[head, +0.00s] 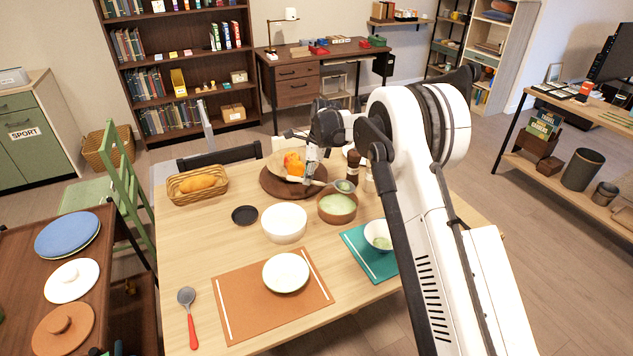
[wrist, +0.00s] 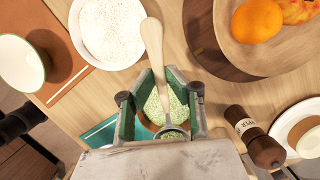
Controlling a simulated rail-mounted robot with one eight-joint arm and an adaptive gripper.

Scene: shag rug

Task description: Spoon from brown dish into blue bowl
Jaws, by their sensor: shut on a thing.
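My gripper (head: 311,179) is shut on the pale handle of a ladle (wrist: 152,45), which also shows in the head view (head: 345,187). The ladle's grey scoop hangs over the brown dish (head: 337,214), with green grains showing in it. The brown dish is full of green grains, partly hidden by my fingers (wrist: 162,95) in the wrist view. No bowl looks plainly blue.
A white bowl of white grains (head: 284,230) stands left of the dish. Another pale bowl (head: 286,273) sits on an orange mat (head: 238,308). A fruit tray (wrist: 232,45) is behind; a brown pepper mill (wrist: 262,150) and bottles stand close by.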

